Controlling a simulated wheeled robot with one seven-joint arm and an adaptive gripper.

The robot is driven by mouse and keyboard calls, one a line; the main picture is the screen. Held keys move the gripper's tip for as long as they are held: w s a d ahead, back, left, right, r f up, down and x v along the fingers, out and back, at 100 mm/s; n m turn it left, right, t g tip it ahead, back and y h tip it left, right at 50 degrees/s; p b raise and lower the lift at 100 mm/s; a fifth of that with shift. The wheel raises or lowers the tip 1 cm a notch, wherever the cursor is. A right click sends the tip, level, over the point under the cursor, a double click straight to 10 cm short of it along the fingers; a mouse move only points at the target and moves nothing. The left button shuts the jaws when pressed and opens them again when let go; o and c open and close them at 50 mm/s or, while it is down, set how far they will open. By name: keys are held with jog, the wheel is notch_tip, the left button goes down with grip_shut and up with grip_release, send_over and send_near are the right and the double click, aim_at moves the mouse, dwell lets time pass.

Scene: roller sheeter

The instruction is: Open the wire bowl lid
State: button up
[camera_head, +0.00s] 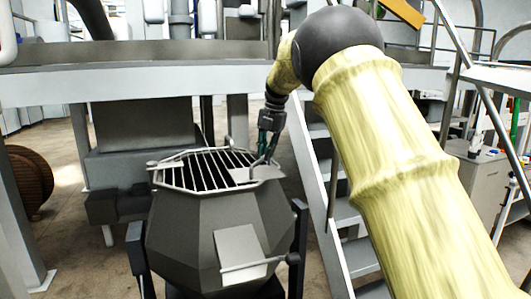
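A dark grey faceted bowl (190,235) stands at the lower middle of the head view. Its wire lid (205,169), a grate of parallel bars in a rim, lies across the top of the bowl and looks closed. A flat plate (262,175) sits at the lid's right side. My gripper (263,158) reaches down from above to the lid's right side, close over this plate. The fingertips are small and dark here, so I cannot tell whether they touch the lid or hold anything.
A metal staircase (340,215) rises just right of the bowl. A grey platform beam (140,84) runs across behind it. A brown wooden drum (28,174) stands at far left. Some floor is free at left.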

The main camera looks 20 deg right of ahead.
jog(key=shift+w+f, duration=1)
jog(key=shift+w, duration=0.05)
grip_shut()
jog(key=shift+s+a, duration=0.1)
jog(key=shift+s, duration=0.15)
jog(key=shift+s+f, duration=0.1)
jog(key=shift+s, duration=0.05)
jog(key=o, duration=0.6)
grip_release()
jog(key=shift+a, duration=0.1)
jog(key=shift+c, duration=0.2)
jog(key=shift+o, duration=0.5)
jog(key=shift+w, duration=0.2)
jog(key=p+v, duration=0.7)
jog(key=v, duration=0.5)
jog(key=shift+r, duration=0.4)
